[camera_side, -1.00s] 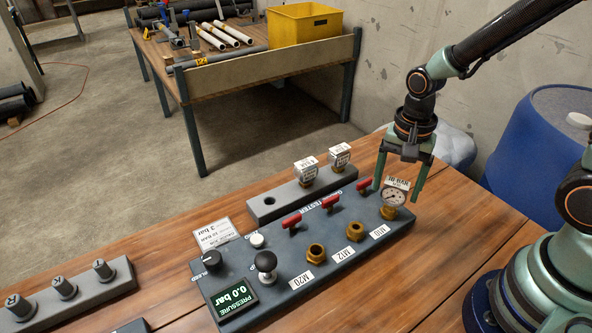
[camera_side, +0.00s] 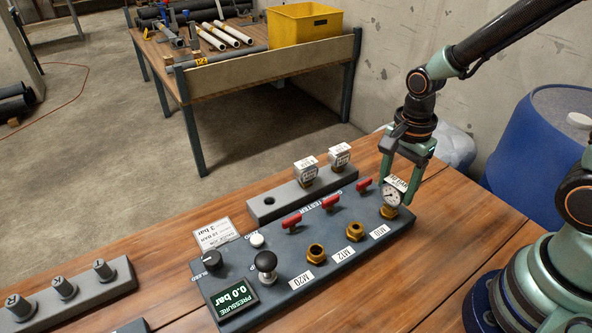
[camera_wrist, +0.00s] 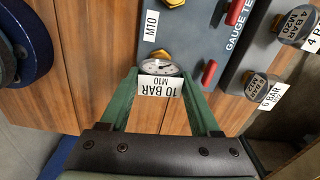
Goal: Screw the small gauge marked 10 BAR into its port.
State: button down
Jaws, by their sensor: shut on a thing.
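The small gauge (camera_side: 391,198) has a white round dial and a white tag reading 10 BAR M10, legible in the wrist view (camera_wrist: 159,85). It stands on the brass M10 port (camera_side: 388,213) at the right end of the grey gauge tester (camera_side: 290,262). How far its thread is in cannot be seen. My gripper (camera_side: 395,190) comes from above and is shut on the gauge, one green finger on either side. In the wrist view, the dial (camera_wrist: 162,68) lies between the fingertips, with brass visible beyond it.
Two open brass ports, M12 (camera_side: 355,231) and M20 (camera_side: 316,253), sit left of the gauge. Red valve handles (camera_side: 331,203) line the tester's back. A grey rack (camera_side: 287,204) behind holds two tagged gauges. The pressure display (camera_side: 234,298) reads 0.0 bar.

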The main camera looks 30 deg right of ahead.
jog(key=shift+m, duration=0.6)
jog(key=m, duration=0.5)
jog(key=shift+m, duration=0.4)
jog(key=m, duration=0.6)
jog(key=shift+c, duration=1.6)
grip_release()
jog(key=shift+r, duration=0.1)
